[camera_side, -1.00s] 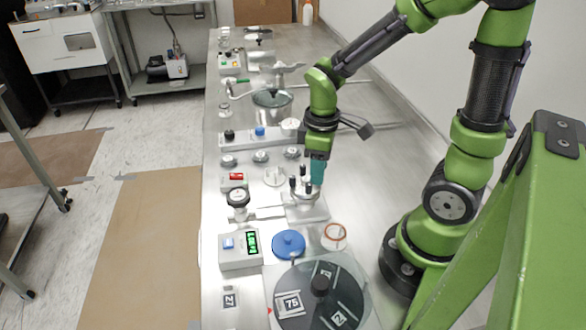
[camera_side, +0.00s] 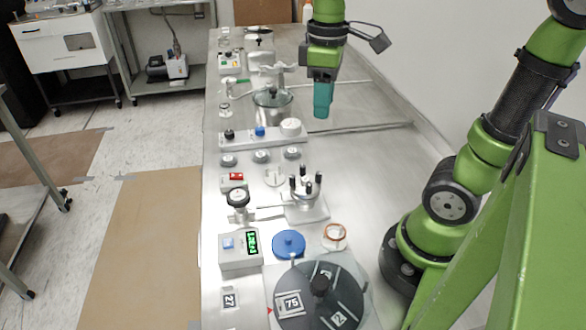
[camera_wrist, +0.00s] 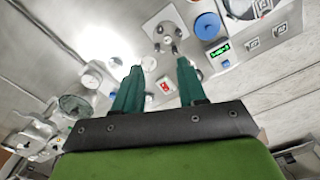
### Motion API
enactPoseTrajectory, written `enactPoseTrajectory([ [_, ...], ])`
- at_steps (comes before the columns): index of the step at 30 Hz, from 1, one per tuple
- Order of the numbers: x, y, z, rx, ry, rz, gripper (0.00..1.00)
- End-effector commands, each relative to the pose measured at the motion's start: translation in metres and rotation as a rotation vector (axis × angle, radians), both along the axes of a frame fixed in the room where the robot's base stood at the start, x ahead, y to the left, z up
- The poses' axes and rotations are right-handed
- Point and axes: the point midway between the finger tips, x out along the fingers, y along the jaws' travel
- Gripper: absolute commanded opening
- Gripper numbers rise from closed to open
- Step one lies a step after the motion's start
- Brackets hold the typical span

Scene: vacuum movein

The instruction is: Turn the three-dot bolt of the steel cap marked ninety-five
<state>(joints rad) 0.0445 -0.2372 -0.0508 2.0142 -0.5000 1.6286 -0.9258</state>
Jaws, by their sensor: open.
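A round steel cap with several dark upright bolts (camera_side: 304,188) stands on a square plate in the middle of the bench. It also shows at the top of the wrist view (camera_wrist: 168,39), beyond my fingertips. The marking ninety-five and the dots on the bolts are too small to read. My gripper (camera_side: 322,112) has teal fingers pointing down, high above the bench and behind the cap in the side view. In the wrist view my gripper (camera_wrist: 159,66) is open, with nothing between its two fingers, and clear of the cap.
A dial gauge (camera_side: 238,197), a box with a green display (camera_side: 240,250) and a blue disc (camera_side: 289,244) surround the cap. A large dark disc (camera_side: 345,290) lies in front. A glass-lidded pot (camera_side: 272,99) stands behind.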

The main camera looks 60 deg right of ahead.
Motion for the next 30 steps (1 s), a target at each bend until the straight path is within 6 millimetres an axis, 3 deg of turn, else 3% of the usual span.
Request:
enactPoseTrajectory([
  [8,0.0,0.0,-0.001,0.001,0.0,0.019,0.41],
  [15,-0.001,0.0,-0.007,0.001,0.003,0.373,0.41],
  [20,-0.001,0.0,-0.011,0.001,0.003,0.524,0.41],
  [26,-0.002,-0.001,-0.036,0.002,0.008,0.535,0.41],
  [30,-0.002,-0.001,-0.066,0.002,0.009,0.535,0.41],
])
